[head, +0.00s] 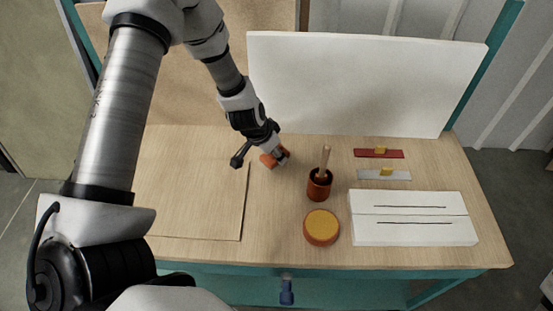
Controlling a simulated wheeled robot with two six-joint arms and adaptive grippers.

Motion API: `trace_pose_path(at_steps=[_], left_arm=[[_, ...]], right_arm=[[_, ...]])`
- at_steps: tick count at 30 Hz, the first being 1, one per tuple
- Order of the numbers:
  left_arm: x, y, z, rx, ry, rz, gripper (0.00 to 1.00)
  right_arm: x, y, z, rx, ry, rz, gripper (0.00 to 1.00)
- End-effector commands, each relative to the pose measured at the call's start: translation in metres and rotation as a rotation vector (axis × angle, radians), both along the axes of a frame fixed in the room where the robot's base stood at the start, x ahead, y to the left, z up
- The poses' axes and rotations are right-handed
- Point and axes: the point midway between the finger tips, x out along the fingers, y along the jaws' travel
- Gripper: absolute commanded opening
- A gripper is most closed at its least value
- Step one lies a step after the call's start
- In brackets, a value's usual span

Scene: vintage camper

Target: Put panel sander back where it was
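My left gripper (262,153) reaches down over the middle of the wooden tabletop (200,180). A small orange-red object with a grey part (268,160) is at its fingertips; it may be the panel sander, but the gripper partly covers it. I cannot tell whether the fingers are closed on it or whether it touches the table. My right gripper is not in view.
A white panel (350,85) rises behind.

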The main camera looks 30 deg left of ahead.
Motion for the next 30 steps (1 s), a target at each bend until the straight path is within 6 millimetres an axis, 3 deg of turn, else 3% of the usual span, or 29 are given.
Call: trace_pose_path(at_steps=[3,7,19,20,21,22,30], left_arm=[[0.015,0.001,-0.008,0.003,-0.001,-0.001,0.19],[0.012,0.001,-0.035,0.001,0.003,-0.001,0.19],[0.012,0.001,-0.040,0.000,0.000,-0.001,0.19],[0.012,0.001,-0.040,0.000,0.000,-0.001,0.58],[0.012,0.001,-0.039,0.000,0.000,-0.001,0.72],[0.012,0.001,-0.039,0.000,0.000,0.000,0.76],[0.012,0.001,-0.038,0.000,0.000,0.000,0.76]], right_arm=[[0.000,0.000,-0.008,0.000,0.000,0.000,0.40],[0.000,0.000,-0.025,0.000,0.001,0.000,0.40],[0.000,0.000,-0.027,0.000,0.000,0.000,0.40],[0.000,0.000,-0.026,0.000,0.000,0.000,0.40],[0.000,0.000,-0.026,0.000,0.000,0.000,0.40],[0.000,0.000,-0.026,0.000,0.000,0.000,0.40],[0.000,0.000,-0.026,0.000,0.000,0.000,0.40]])
